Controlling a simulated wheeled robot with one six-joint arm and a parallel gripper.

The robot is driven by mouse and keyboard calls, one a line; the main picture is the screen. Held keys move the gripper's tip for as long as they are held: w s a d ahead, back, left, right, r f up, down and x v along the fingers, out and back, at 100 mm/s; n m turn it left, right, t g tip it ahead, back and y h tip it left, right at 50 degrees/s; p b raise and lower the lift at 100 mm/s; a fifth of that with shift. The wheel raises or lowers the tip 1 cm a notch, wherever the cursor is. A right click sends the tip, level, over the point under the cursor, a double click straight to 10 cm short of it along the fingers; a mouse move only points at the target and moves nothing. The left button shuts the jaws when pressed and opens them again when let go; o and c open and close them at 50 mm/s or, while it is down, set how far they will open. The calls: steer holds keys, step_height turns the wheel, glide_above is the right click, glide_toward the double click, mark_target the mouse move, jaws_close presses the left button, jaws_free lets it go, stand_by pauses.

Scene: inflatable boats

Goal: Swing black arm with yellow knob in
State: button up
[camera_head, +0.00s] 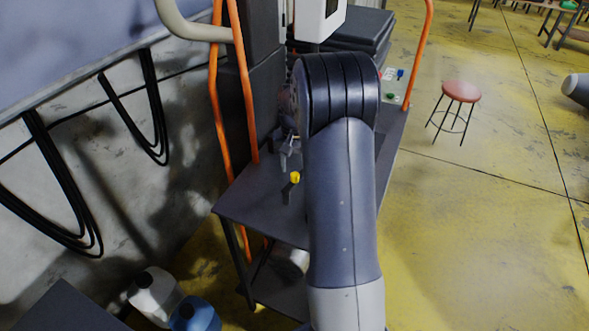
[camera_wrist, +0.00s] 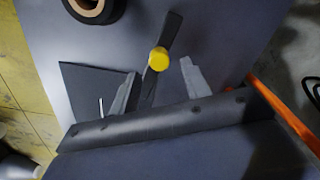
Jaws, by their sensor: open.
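The black arm (camera_wrist: 173,33) is a narrow bar above the dark cart top, with a round yellow knob (camera_wrist: 158,59) on it. In the wrist view the bar slants from upper right to lower left. The yellow knob also shows in the head view (camera_head: 295,177), just left of my arm, with part of the black arm (camera_head: 287,191) below it. My gripper (camera_wrist: 160,68) is open. In the wrist view its two grey fingers stand left and right of the knob, with gaps. I cannot tell its height against the knob. In the head view my arm hides much of the gripper.
The dark cart top (camera_head: 250,205) has orange upright rails (camera_head: 243,80) on its left. A roll with a brown core (camera_wrist: 88,5) lies at the wrist view's top left. Dark boxes (camera_head: 350,35) stand behind. A red stool (camera_head: 460,92) stands on the open yellow floor.

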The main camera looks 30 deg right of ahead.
mark_target(295, 174)
steer(key=shift+f, duration=1.7)
jaws_close()
